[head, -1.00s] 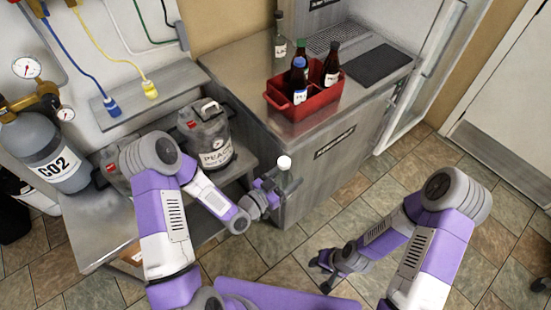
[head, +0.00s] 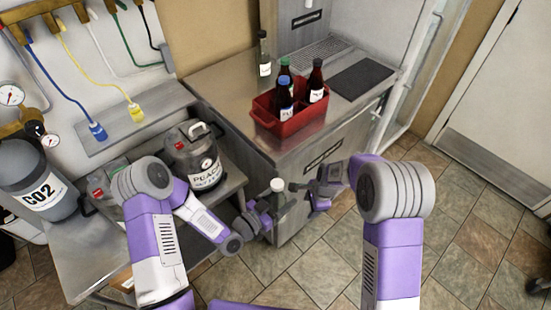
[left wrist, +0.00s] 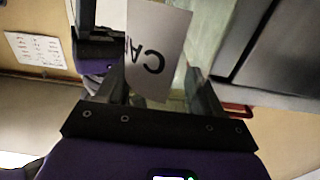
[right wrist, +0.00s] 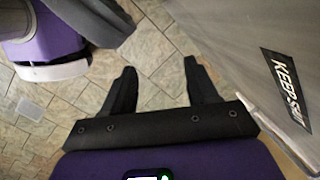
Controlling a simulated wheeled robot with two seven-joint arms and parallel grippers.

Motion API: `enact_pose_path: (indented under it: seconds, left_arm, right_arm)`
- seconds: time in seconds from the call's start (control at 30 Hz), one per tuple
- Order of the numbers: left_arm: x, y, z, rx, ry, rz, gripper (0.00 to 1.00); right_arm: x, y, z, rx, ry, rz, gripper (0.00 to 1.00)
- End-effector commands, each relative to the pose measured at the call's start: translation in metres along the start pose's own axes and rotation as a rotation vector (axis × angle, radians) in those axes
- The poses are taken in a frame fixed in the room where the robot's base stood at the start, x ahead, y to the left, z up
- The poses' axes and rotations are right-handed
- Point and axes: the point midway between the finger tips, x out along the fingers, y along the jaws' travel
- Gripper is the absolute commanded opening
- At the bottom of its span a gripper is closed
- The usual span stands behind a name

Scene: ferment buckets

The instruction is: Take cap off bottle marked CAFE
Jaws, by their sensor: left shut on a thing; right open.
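My left gripper (head: 268,211) is shut on a clear bottle with a white cap (head: 277,185), held upright in front of the counter. In the left wrist view the bottle's white label (left wrist: 157,52) shows turned letters that begin "CA"; the rest is cut off or hidden. The cap is on the bottle. My right gripper (head: 299,188) is just right of the cap, at about its height. In the right wrist view the right gripper (right wrist: 157,88) is open with only floor seen between its fingers.
A red carrier (head: 290,124) with several dark bottles stands on the counter, a clear bottle (head: 264,58) behind it. A grey PEACH container (head: 196,160) and a CO2 cylinder (head: 38,180) are at left. The counter's cabinet front is close behind the grippers.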

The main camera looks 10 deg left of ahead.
Motion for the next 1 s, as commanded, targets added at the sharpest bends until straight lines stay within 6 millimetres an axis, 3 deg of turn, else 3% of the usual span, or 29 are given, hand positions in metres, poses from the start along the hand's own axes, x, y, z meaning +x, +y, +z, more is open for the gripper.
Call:
enact_pose_path:
  seconds: [0.03,0.1,0.3,0.43,0.53,0.8,1.0]
  left_arm:
    - [0.0,0.0,-0.001,0.0,0.002,0.0,0.0]
    - [0.0,0.0,-0.001,0.0,0.002,0.0,0.0]
    - [0.0,0.0,-0.001,0.0,0.002,0.0,0.0]
    - [0.0,0.0,-0.001,0.0,0.002,0.0,0.0]
    - [0.0,0.0,-0.001,0.0,0.002,0.0,0.0]
    - [0.0,0.0,-0.001,0.0,0.002,0.0,0.0]
    - [0.0,0.0,-0.001,0.0,0.002,0.0,0.0]
  right_arm:
    - [-0.02,-0.02,0.013,0.064,0.002,-0.021,0.58]
    - [-0.044,-0.039,0.029,0.168,0.0,-0.034,0.58]
    - [-0.119,-0.078,0.082,0.437,-0.027,-0.069,0.58]
    - [-0.17,-0.088,0.12,0.6,-0.046,-0.075,0.58]
    - [-0.202,-0.08,0.143,0.723,-0.022,-0.047,0.58]
    - [-0.237,-0.042,0.156,0.943,0.153,0.039,0.58]
    - [-0.233,-0.033,0.154,0.983,0.198,0.053,0.58]
